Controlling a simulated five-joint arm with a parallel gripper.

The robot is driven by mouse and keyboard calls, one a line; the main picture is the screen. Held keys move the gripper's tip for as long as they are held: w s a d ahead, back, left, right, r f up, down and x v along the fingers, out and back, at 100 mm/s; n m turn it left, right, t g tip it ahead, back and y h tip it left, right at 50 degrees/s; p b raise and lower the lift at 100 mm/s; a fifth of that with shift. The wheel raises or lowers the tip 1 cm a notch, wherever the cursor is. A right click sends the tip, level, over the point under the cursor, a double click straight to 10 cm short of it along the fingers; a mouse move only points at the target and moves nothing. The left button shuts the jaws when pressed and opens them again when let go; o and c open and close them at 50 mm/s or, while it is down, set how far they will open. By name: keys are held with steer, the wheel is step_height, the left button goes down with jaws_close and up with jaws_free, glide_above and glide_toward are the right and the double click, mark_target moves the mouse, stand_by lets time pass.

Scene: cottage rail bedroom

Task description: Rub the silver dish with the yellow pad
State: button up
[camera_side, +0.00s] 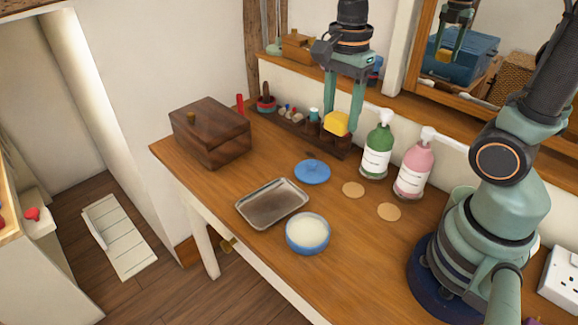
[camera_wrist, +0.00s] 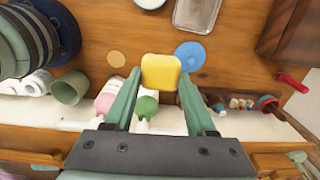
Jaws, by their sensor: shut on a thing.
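The silver dish (camera_side: 271,205) is a shallow rectangular metal tray lying on the wooden table, left of the blue bowl. Part of it shows at the top of the wrist view (camera_wrist: 197,12). The yellow pad (camera_side: 337,123) is a small rounded block, also seen in the wrist view (camera_wrist: 160,71). My gripper (camera_side: 341,122) is shut on the yellow pad, with a green finger on each side of it. It holds the pad above the back of the table, near the wooden rack, behind and to the right of the dish and apart from it.
A blue lid (camera_side: 313,172) lies between pad and dish. A blue bowl (camera_side: 307,233) with pale contents stands in front. Green (camera_side: 377,151) and pink (camera_side: 413,170) pump bottles stand right, near two round coasters (camera_side: 353,189). A dark wooden box (camera_side: 210,133) stands left. A rack (camera_side: 300,130) lines the back.

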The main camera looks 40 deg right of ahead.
steer(key=w+a+f, duration=0.8)
steer(key=f, duration=0.2)
glide_above(267, 207)
steer(key=d, duration=0.4)
steer(key=shift+s+a+f, duration=0.1)
steer(key=shift+s+f, duration=0.05)
steer(key=shift+f, duration=1.85)
steer(key=shift+s+a+f, duration=0.1)
steer(key=shift+f, duration=1.9)
steer(key=shift+w+a+f, duration=0.1)
steer(key=shift+a+f, duration=0.25)
steer(key=shift+f, duration=0.3)
steer(key=shift+w+a, duration=0.1)
steer(key=shift+a, duration=1.4)
steer(key=d, duration=0.4)
steer(key=shift+r, duration=0.1)
step_height(267, 207, up, 8)
steer(key=shift+a, duration=0.1)
